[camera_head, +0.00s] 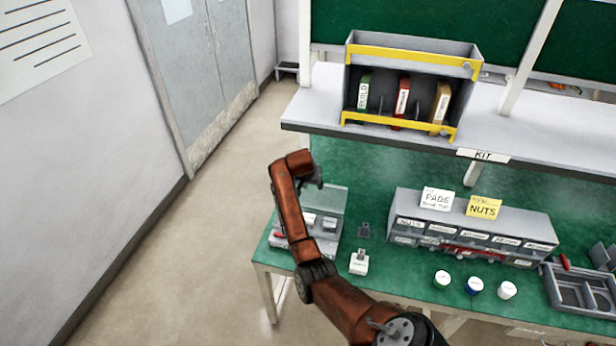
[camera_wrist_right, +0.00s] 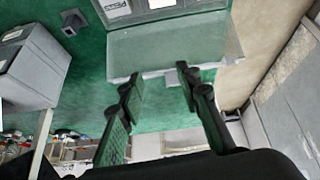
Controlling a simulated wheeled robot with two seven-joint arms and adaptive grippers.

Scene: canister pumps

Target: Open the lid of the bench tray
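The bench tray (camera_head: 328,243) is a grey box with white-labelled compartments at the left end of the green bench; its near part also shows at the top of the right wrist view (camera_wrist_right: 150,12). Its clear lid (camera_head: 330,198) appears swung up and back from the tray, leaving the compartments uncovered; it also shows as a translucent panel in the wrist view (camera_wrist_right: 175,45). My right gripper (camera_head: 316,180) is above and behind the lid. In the wrist view its fingers (camera_wrist_right: 160,85) are spread and empty near the lid's outer edge; contact cannot be told. My left gripper is out of view.
A small white-labelled block (camera_head: 359,263) and a dark grey piece (camera_head: 364,230) stand right of the tray. Further right are a grey drawer unit (camera_head: 400,225), several capped jars (camera_head: 442,279) and a divided tray (camera_head: 575,290). A shelf (camera_head: 320,110) overhangs the bench.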

